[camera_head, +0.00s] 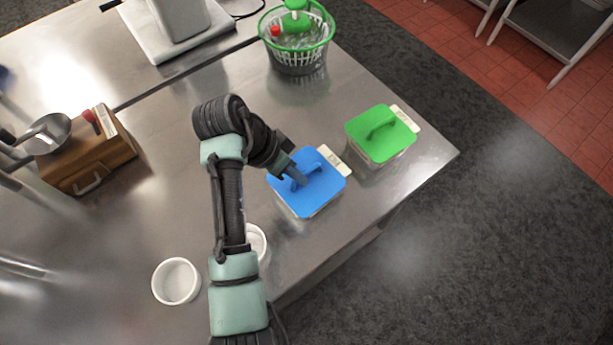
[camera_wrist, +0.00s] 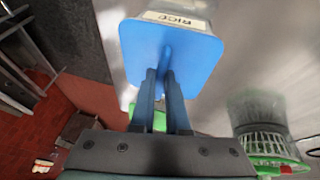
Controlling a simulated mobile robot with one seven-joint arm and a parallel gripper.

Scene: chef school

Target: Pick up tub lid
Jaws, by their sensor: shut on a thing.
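The blue tub lid (camera_head: 318,196) sits on a clear tub (camera_head: 313,212) on the steel table, with a label (camera_head: 333,160) at its far right edge. My gripper (camera_head: 298,178) reaches down to the lid's raised handle. In the wrist view the two fingers of my gripper (camera_wrist: 165,85) are closed around the handle of the blue lid (camera_wrist: 190,57), and the label (camera_wrist: 175,20) reads RICE. A second tub with a green lid (camera_head: 381,132) stands to the right, apart from my gripper. I cannot tell whether the blue lid is lifted off its tub.
A green and white salad spinner (camera_head: 297,52) stands at the back. A white ramekin (camera_head: 176,281) stands at the front, with another (camera_head: 256,243) partly behind my arm. A wooden box (camera_head: 88,152) is at left. The table edge lies close on the right.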

